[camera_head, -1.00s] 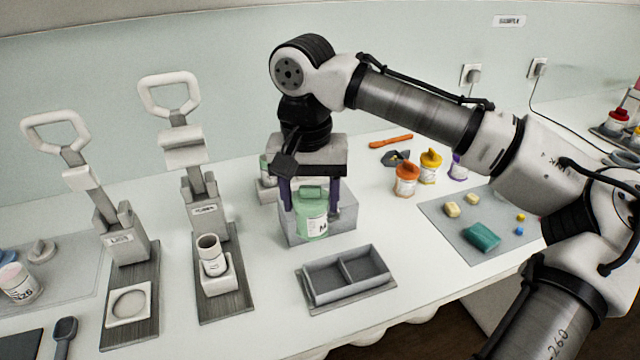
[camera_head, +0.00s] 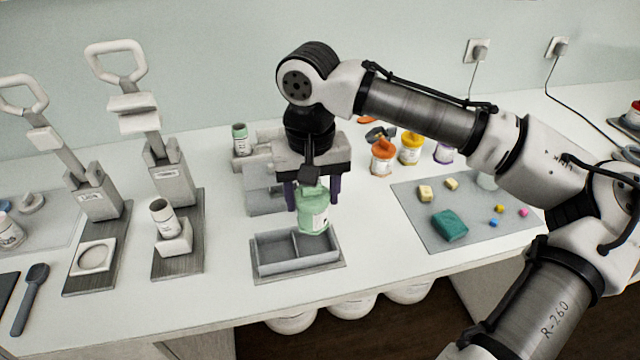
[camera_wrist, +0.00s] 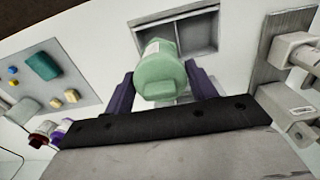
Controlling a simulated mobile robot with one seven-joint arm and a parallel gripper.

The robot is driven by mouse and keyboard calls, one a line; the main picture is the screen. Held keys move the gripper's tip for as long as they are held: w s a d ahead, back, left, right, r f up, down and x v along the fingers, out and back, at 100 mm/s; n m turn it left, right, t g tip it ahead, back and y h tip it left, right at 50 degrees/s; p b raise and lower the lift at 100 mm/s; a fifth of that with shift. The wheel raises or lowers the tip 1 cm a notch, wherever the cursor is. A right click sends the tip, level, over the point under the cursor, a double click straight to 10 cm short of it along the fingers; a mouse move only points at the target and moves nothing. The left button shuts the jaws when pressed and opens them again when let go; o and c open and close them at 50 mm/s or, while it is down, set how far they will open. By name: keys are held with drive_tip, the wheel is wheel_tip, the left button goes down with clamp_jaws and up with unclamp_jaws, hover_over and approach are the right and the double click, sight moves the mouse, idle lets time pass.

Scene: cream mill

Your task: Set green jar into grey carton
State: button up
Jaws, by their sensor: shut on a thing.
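The green jar (camera_head: 312,212) has a pale label and is held upright or nearly so by my gripper (camera_head: 314,196). My gripper's dark purple fingers stand on both sides of the jar, shut on it. The grey carton (camera_head: 268,268) is an open tray with two compartments on the table; the jar hangs above its right compartment and hides part of it from the head view. In the wrist view the jar (camera_wrist: 160,72) sits between the fingers, with the carton (camera_wrist: 214,30) behind it.
Two lever presses (camera_head: 98,205) (camera_head: 172,184) stand at left, the second with a white jar. A grey stepped block (camera_head: 262,200) is behind the carton, a small green-white jar (camera_head: 241,140) near it. A grey mat (camera_head: 405,205) with small blocks lies right; orange (camera_head: 383,157) and yellow jars (camera_head: 411,148) stand behind.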

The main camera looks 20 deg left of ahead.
sight(314, 223)
drive_tip(key=shift+d+f, duration=0.15)
wheel_tip(314, 223, down, 4)
drive_tip(key=b, duration=0.4)
drive_tip(key=shift+p, duration=0.3)
idle(0.4)
drive_tip(key=shift+f, duration=0.1)
idle(0.5)
drive_tip(key=shift+f, duration=0.25)
idle(0.4)
drive_tip(key=shift+f+b, duration=0.35)
drive_tip(key=shift+f, duration=0.3)
drive_tip(key=shift+f, duration=0.2)
drive_tip(key=shift+f, duration=0.35)
